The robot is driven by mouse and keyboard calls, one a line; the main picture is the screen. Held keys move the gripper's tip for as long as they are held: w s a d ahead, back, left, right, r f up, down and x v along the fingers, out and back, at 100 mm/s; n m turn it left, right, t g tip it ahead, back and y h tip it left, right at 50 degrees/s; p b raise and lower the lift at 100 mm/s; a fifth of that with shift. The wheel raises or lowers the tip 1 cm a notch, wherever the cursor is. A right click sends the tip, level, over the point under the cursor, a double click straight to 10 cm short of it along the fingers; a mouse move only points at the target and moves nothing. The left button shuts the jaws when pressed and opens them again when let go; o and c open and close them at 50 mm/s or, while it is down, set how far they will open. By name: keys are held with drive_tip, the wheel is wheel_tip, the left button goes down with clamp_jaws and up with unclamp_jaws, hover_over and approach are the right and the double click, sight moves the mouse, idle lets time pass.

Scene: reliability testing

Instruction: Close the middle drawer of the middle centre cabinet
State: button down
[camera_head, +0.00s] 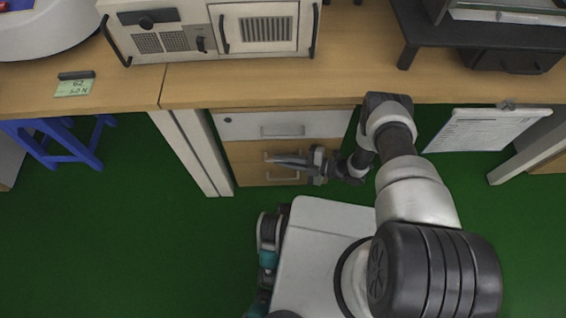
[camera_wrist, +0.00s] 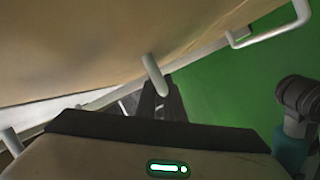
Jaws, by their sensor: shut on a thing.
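The middle centre cabinet (camera_head: 218,150) stands under the wooden bench, with a white top drawer and wooden drawers below. The middle drawer (camera_head: 240,153) has a wooden front and a pale bar handle; how far it stands out is hard to tell. My gripper (camera_head: 280,160) is in front of it, fingers pointing left across the handle. In the wrist view, the dark fingers (camera_wrist: 160,100) are shut at the pale handle (camera_wrist: 152,70), close to the wooden drawer front (camera_wrist: 90,50). The gripper body hides part of the handle.
The top drawer (camera_head: 265,126) has its own handle. The bottom drawer (camera_head: 262,176) is below. The bench top (camera_head: 250,93) overhangs the cabinet. A hanging clipboard (camera_head: 480,130) is to the right. A blue stool (camera_head: 65,145) is at left. Green floor lies open left of my base.

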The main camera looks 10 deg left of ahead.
drive_tip(key=c, duration=2.2)
unclamp_jaws()
drive_tip(key=shift+w, duration=0.4)
drive_tip(key=shift+o, duration=0.2)
drive_tip(key=p+v, duration=0.2)
drive_tip(key=v, duration=1.5)
drive_tip(key=shift+s+d, duration=0.2)
drive_tip(key=shift+r, duration=0.15)
drive_tip(key=shift+r, duration=0.1)
